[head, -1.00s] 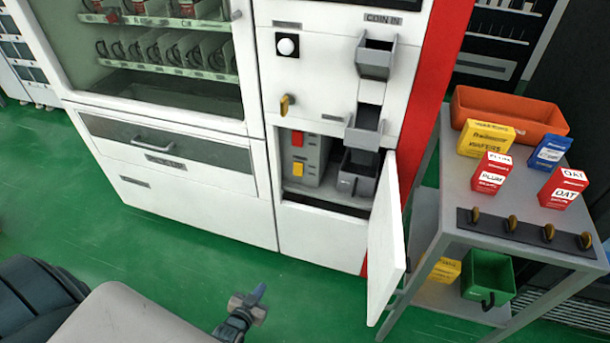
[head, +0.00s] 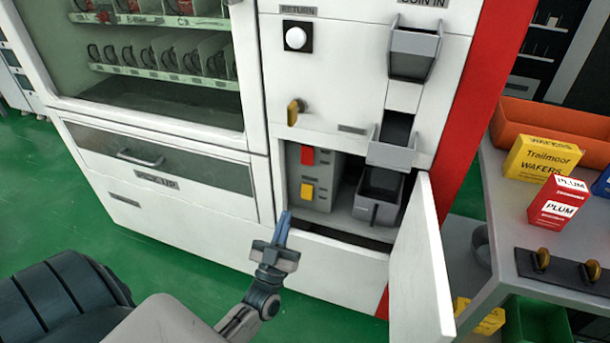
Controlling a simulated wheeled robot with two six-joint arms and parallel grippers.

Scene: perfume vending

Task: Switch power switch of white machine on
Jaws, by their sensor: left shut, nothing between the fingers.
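The white machine (head: 330,255) stands in front of me with its small lower door (head: 421,268) swung open to the right. Inside the opening is a grey box (head: 323,172) with a red switch (head: 307,156) above a yellow switch (head: 306,191). Which of them is the power switch, and its state, I cannot tell. My left gripper (head: 284,226) is shut and empty, its fingers pointing up, just below and left of the yellow switch in the picture. It seems apart from the box. My right gripper is not in view.
A grey coin bin (head: 377,195) sits right of the box inside the opening. A brass key (head: 294,111) sticks out above the opening. A grey table (head: 505,215) with snack boxes and an orange tray (head: 510,120) stands at the right. Green floor lies clear in front.

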